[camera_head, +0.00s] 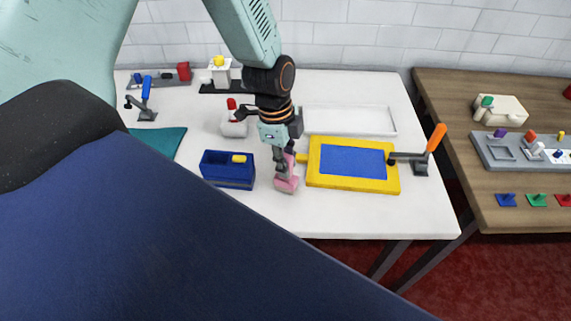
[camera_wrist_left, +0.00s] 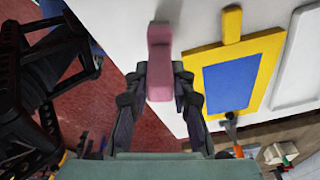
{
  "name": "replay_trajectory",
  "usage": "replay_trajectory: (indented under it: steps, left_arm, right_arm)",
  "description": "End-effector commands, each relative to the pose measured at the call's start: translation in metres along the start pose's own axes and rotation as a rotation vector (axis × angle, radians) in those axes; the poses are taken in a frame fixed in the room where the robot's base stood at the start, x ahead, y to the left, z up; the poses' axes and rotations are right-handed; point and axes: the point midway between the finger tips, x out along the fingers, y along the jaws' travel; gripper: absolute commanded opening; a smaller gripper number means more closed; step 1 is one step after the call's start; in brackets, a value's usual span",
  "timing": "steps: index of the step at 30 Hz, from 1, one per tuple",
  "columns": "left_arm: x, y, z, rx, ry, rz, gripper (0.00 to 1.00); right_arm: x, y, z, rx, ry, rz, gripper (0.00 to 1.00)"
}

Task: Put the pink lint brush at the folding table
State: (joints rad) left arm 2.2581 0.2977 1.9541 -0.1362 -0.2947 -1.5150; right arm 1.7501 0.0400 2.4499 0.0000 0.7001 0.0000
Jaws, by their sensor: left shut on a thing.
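The pink lint brush (camera_head: 287,182) is at the front middle of the white folding table (camera_head: 340,218). My left gripper (camera_head: 284,167) comes down from above and is shut on it. In the left wrist view the pink lint brush (camera_wrist_left: 160,60) is between the two dark fingers of my left gripper (camera_wrist_left: 160,88), near the table's edge. I cannot tell whether the brush touches the tabletop. My right gripper is not in view.
A yellow frame with a blue panel (camera_head: 352,162) lies just right of the brush. A blue box (camera_head: 228,170) stands to its left. A white tray (camera_head: 350,120) is behind. An orange-handled clamp (camera_head: 430,150) is at the right. A wooden table (camera_head: 500,215) stands beyond a gap.

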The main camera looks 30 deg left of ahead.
Motion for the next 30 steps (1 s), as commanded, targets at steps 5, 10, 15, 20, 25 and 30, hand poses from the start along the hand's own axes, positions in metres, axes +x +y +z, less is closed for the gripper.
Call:
replay_trajectory:
  steps: [5, 10, 15, 20, 25, 30]
  left_arm:
    - [0.018, 0.0, 0.003, 0.0, -0.001, 0.0, 0.0]
    - [0.017, 0.0, 0.003, 0.0, 0.0, 0.0, 0.0]
    - [0.021, 0.0, 0.003, 0.0, -0.001, 0.0, 0.24]
    - [0.019, 0.0, 0.003, 0.0, -0.001, 0.001, 0.38]
    - [0.019, 0.0, 0.003, 0.0, -0.001, 0.001, 0.46]
    - [0.019, 0.0, 0.003, 0.0, -0.001, 0.001, 0.46]
  right_arm:
    - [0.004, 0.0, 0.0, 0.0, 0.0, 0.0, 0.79]
    - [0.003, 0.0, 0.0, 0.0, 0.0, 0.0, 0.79]
    - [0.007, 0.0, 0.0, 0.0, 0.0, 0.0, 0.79]
    - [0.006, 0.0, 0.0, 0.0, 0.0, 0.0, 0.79]
    - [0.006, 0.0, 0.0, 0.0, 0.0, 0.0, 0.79]
    - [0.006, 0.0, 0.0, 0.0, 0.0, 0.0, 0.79]
